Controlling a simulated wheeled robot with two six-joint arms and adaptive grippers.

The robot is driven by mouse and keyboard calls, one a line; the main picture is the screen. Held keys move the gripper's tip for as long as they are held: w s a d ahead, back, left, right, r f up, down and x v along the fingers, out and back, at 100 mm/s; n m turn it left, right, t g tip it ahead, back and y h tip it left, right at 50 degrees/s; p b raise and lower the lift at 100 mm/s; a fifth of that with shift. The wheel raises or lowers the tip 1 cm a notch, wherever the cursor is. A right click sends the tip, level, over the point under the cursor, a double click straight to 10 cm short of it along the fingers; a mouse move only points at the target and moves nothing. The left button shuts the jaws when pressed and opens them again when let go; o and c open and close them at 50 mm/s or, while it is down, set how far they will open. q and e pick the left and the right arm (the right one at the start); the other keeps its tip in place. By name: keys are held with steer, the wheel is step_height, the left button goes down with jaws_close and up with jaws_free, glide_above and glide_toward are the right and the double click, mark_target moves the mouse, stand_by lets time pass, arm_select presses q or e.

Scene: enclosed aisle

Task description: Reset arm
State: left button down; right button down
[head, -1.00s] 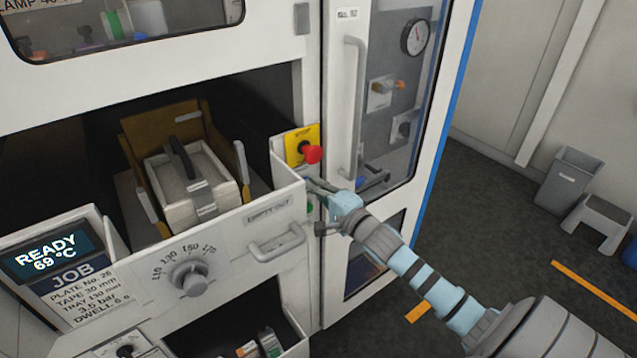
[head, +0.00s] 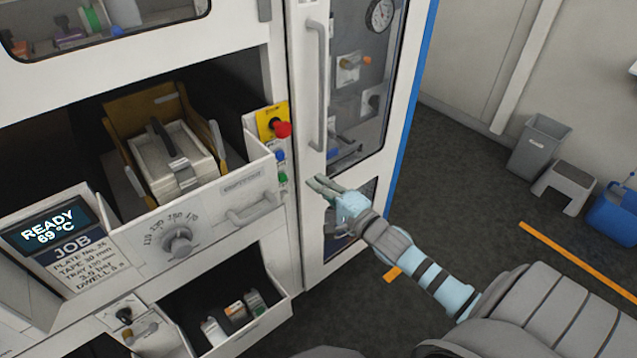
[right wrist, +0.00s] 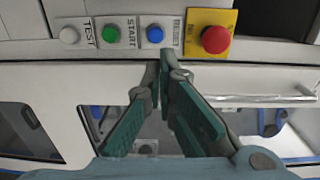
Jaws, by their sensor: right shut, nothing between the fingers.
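My right gripper (head: 318,188) is in front of the machine's tall door, a little right of the button panel. Its fingers are shut and empty. In the right wrist view, the right gripper (right wrist: 162,72) points toward a row of buttons: a white TEST button (right wrist: 69,35), a green START button (right wrist: 110,34), a blue button (right wrist: 155,34) and a red stop button (right wrist: 215,39) on a yellow plate. A gap shows between the fingertips and the buttons in the head view. My left gripper is not in view.
An open drawer (head: 243,185) holds a white block in a brown cradle. A lower drawer (head: 275,308) with small items is also open. A door handle (head: 318,85) stands above the gripper.

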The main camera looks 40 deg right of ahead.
steer(key=shift+s, duration=0.2)
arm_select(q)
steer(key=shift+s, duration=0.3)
arm_select(e)
steer(key=shift+s+r, duration=0.1)
steer(key=shift+r, duration=0.05)
